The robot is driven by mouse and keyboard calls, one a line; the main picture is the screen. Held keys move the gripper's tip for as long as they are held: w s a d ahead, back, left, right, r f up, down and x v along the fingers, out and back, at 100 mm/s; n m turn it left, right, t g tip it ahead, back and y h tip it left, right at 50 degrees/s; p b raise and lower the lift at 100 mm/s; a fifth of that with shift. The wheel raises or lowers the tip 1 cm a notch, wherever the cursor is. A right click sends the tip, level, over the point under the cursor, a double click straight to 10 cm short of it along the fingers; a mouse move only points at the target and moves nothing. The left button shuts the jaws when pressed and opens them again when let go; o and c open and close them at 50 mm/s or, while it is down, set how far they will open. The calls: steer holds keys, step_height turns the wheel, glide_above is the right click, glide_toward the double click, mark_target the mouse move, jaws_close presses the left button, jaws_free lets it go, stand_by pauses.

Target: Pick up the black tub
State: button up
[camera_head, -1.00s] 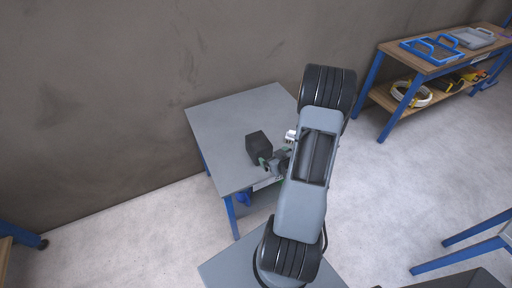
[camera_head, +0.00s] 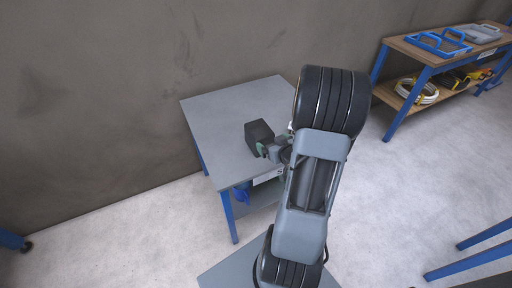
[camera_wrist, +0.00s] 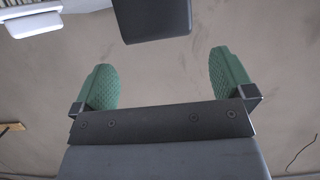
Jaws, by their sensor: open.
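The black tub (camera_head: 259,135) sits on the grey table (camera_head: 225,115), near the middle of its top. It also shows at the top of the wrist view (camera_wrist: 152,18), cut off by the frame edge. My gripper (camera_wrist: 165,75) is open, with its two green ribbed fingers apart and nothing between them. In the wrist view the tub lies beyond the fingertips, roughly in line with the gap. In the head view my gripper (camera_head: 264,151) is at the tub's near side, partly hidden by my arm. Whether it touches the tub cannot be told.
A white and grey object (camera_wrist: 30,20) stands left of the tub in the wrist view. A wooden bench (camera_head: 420,52) with blue legs holds a blue tray (camera_head: 438,43) and a grey tray at the back right. The left part of the grey table is clear.

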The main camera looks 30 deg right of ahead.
mark_target(265, 137)
steer(key=x, duration=0.3)
steer(key=shift+b, duration=0.4)
steer(key=shift+x, duration=3.15)
steer(key=shift+d+r, duration=0.1)
steer(key=shift+c, duration=0.2)
steer(key=c, duration=0.7)
steer(key=shift+r, duration=0.1)
